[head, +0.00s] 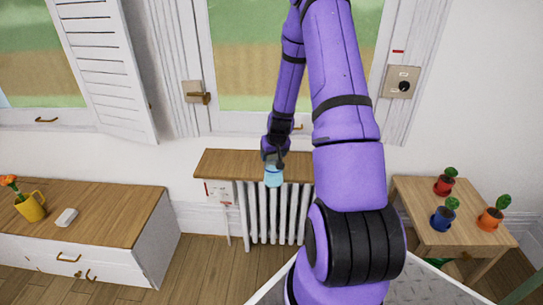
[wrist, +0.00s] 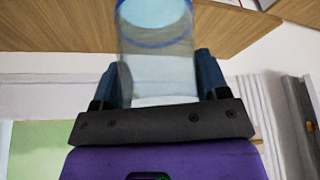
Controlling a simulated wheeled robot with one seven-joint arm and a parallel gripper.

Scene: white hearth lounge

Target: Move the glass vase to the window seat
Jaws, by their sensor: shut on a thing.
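The glass vase is a pale blue, clear cylinder (head: 273,176) with a darker blue band, seen close up in the wrist view (wrist: 157,60). My gripper (head: 274,157) is shut on it, with one dark finger on each side in the wrist view (wrist: 159,80). In the head view the vase overlaps the front edge of a wooden ledge (head: 225,164) above the white radiator. I cannot tell whether it touches the ledge. Which surface is the window seat is not clear; a low wood-topped cabinet (head: 110,205) stands under the left window.
A small wooden table (head: 415,208) at right holds potted cacti in red, blue (head: 444,217) and orange pots. The ledge's left part is bare. My arm hides its right part.

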